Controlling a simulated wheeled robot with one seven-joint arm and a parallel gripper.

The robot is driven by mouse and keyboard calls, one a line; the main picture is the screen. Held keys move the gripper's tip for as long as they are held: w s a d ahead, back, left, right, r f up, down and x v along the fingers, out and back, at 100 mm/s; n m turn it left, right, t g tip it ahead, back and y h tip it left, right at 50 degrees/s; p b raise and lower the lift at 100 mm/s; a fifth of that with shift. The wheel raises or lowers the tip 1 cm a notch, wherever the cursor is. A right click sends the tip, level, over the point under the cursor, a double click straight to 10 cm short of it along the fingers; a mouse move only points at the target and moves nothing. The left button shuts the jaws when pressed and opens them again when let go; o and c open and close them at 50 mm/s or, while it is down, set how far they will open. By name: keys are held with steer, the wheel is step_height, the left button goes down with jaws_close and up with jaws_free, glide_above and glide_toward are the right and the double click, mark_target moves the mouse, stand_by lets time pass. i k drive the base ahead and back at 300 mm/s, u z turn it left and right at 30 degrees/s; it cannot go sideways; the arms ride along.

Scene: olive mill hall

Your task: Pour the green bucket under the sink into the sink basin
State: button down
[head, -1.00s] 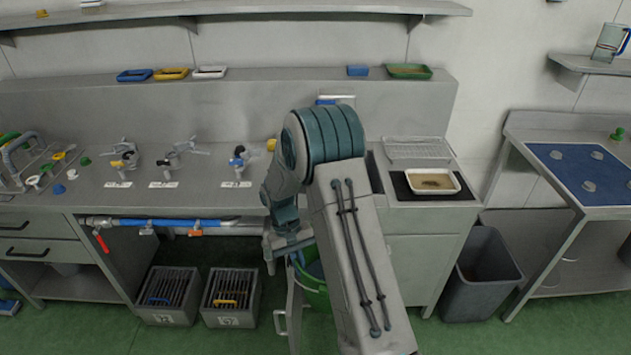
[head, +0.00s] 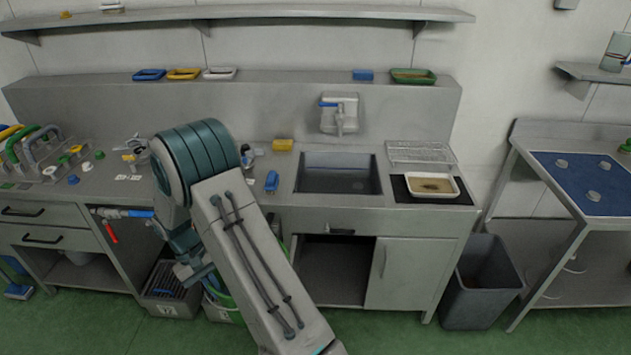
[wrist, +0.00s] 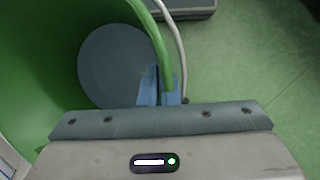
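The green bucket (head: 213,285) is mostly hidden behind my arm in the head view, left of the open space under the sink. In the wrist view the bucket (wrist: 40,70) fills the left side, with a grey-blue round surface inside; I cannot tell whether that is liquid or the bottom. My gripper (wrist: 162,88) has its blue fingertips close together on the bucket's green rim, beside a thin grey handle. In the head view the fingertips are hidden. The sink basin (head: 340,187) is an empty-looking grey rectangle in the counter, below a wall tap (head: 340,115).
A yellow sponge (head: 283,145) and a blue object (head: 272,181) lie left of the basin. A white tray (head: 432,195) and wire rack (head: 420,152) are right of it. A grey crate (head: 170,290) stands on the floor at left, a grey bin (head: 482,285) at right.

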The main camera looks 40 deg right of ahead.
mark_target(326, 172)
steer(key=u, duration=1.2)
steer(key=i, duration=0.85)
steer(key=z, duration=2.5)
